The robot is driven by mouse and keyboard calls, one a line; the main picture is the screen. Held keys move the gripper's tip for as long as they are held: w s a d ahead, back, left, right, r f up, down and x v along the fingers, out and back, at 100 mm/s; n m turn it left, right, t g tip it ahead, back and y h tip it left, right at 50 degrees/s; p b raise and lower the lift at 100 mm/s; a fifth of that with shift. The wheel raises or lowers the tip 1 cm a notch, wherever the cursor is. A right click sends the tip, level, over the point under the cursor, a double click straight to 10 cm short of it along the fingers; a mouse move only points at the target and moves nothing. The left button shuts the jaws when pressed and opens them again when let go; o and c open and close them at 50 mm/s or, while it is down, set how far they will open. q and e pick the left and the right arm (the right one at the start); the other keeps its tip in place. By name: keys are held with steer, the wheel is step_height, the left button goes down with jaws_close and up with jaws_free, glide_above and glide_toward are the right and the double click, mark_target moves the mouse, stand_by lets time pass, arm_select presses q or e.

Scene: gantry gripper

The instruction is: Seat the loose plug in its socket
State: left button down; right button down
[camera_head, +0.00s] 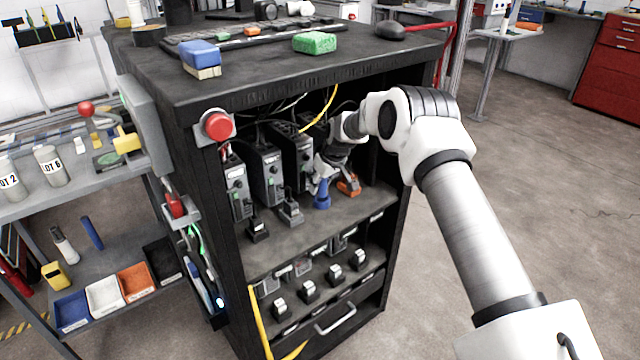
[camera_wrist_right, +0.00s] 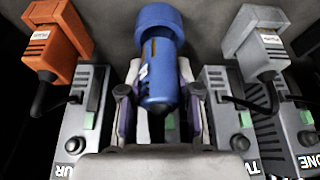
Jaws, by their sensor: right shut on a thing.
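A blue plug (camera_head: 322,197) with a round wide end is at the front of the cabinet's upper shelf. In the right wrist view the blue plug (camera_wrist_right: 160,50) is between the two fingers of my right gripper (camera_wrist_right: 160,105), which is shut on it. In the head view my right gripper (camera_head: 323,172) reaches in over the shelf from the right. An orange plug (camera_head: 348,184) is to its right and a grey plug (camera_head: 290,211) to its left. I cannot tell which socket is the plug's own. My left gripper is not in view.
Several drive units, such as this one (camera_head: 264,176), stand on the shelf (camera_head: 278,238) behind the plugs. A black plug (camera_head: 257,229) is at the left. Yellow and dark cables hang above. A red button (camera_head: 217,125) juts from the cabinet's left post.

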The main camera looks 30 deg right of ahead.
steer(key=shift+f+b, duration=0.55)
steer(key=shift+f, duration=0.3)
steer(key=c, duration=0.7)
jaws_free()
steer(key=v, duration=0.7)
steer(key=shift+r, duration=0.3)
